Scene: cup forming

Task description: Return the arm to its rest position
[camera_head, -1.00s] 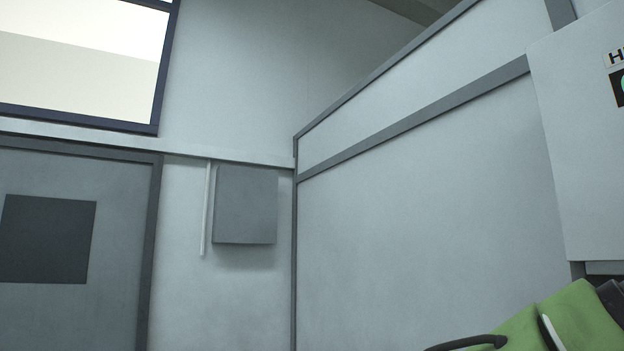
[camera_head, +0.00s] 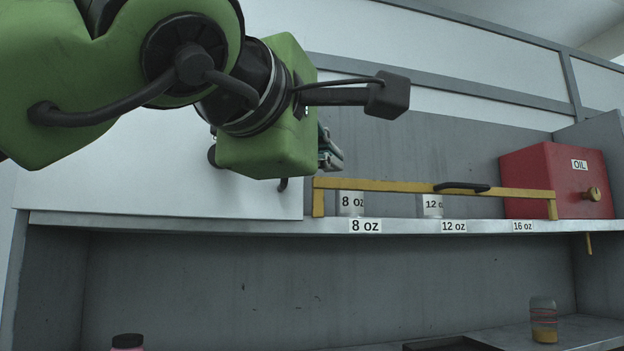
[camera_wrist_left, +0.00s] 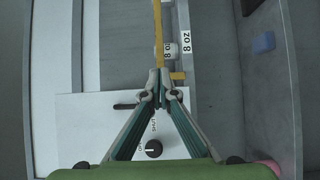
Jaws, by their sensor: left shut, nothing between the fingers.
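My green left arm comes in from the left in the head view. My left gripper (camera_head: 330,155) is mostly hidden behind the wrist there, with only its fingers showing near the left end of the yellow rail (camera_head: 390,187). In the left wrist view the left gripper (camera_wrist_left: 160,82) shows its two fingers meeting at the tips, with nothing between them. The fingers lie in front of a white panel (camera_wrist_left: 100,135) with a black knob (camera_wrist_left: 153,148). My right gripper is not in view.
Below are a jar (camera_head: 543,325) with yellowish contents and a pink, black-capped container (camera_head: 127,343), partly cut off.

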